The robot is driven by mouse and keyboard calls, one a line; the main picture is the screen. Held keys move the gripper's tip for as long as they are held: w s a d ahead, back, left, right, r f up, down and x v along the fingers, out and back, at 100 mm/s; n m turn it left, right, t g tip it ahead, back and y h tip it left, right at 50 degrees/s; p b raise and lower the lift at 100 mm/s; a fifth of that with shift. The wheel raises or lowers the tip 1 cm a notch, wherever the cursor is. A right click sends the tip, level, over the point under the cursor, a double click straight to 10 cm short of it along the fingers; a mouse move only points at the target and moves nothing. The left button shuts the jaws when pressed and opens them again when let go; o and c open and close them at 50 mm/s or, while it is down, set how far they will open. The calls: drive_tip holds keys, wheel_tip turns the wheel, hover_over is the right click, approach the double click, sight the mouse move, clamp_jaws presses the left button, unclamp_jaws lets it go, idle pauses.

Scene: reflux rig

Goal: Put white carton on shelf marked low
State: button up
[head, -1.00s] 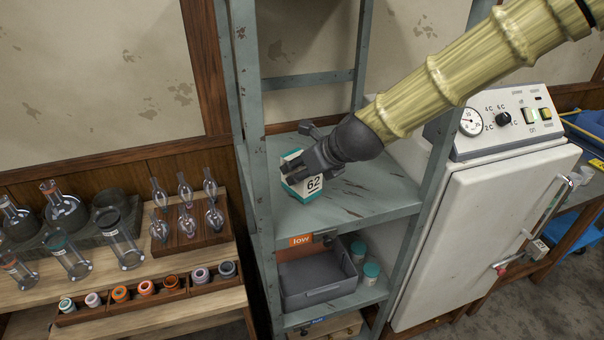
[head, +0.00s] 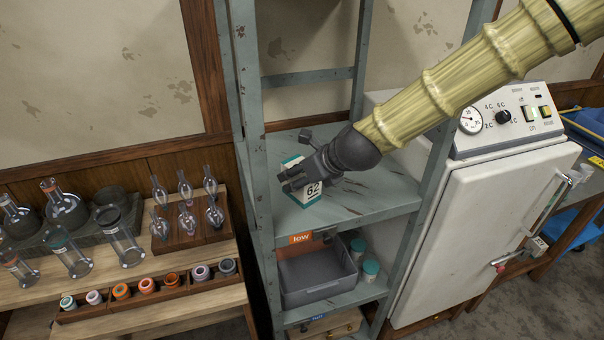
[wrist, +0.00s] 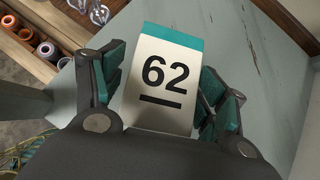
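The white carton (head: 312,190) has a teal top band and a black "62" over a bar. The fingers hide part of the carton in the head view.
A grey bin (head: 318,277) and two teal-lidded jars (head: 370,270) are on the board below. Shelf uprights (head: 425,190) flank the space. A white fridge (head: 480,225) stands right; a glassware bench (head: 200,285) stands left. The board is clear right of the carton.

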drive_tip(key=shift+r, duration=0.2)
drive_tip(key=v, duration=1.2)
drive_tip(key=shift+b, duration=0.4)
